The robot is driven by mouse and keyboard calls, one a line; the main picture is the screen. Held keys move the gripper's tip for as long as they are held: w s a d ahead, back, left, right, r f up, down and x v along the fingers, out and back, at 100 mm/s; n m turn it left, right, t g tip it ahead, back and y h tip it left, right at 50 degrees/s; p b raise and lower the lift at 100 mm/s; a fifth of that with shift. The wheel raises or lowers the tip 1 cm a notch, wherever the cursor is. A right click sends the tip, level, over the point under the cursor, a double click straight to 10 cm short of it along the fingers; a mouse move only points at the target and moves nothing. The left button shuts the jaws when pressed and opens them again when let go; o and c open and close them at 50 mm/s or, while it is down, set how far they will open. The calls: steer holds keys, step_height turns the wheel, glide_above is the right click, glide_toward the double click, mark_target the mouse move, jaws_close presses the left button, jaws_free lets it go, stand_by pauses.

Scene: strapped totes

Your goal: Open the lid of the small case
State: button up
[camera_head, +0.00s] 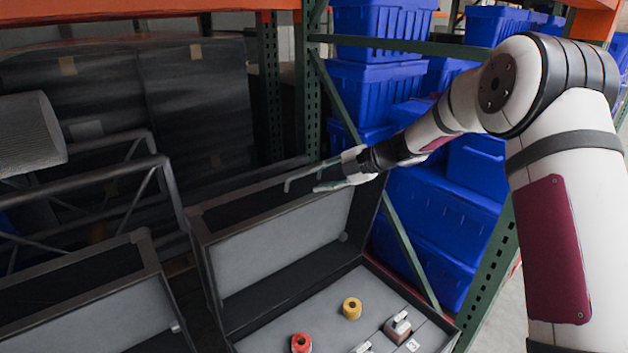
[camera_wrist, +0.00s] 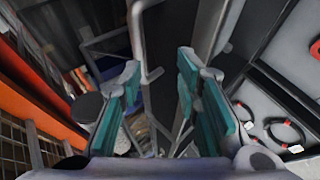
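A grey-edged case (camera_head: 222,278) stands in the lower middle of the head view, its lid (camera_head: 285,245) raised with the pale inner side showing. A second case (camera_head: 90,310) at the lower left also shows a raised pale panel; I cannot tell which is the small case. My gripper (camera_head: 318,180) is above the raised lid's upper edge. In the wrist view, my gripper (camera_wrist: 158,72) has its teal-padded fingers apart, with nothing clearly held. A thin bent grey bar (camera_wrist: 140,45) shows between and beyond the fingers; whether it touches them is unclear.
The open case holds a red spool (camera_head: 301,342), a yellow spool (camera_head: 352,308) and small fittings (camera_head: 398,326). Blue totes (camera_head: 375,90) fill the rack at the right, beside a green upright (camera_head: 492,265). Dark wrapped stacks (camera_head: 195,95) and a metal rail (camera_head: 85,182) stand at the left.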

steer(key=v, duration=0.9)
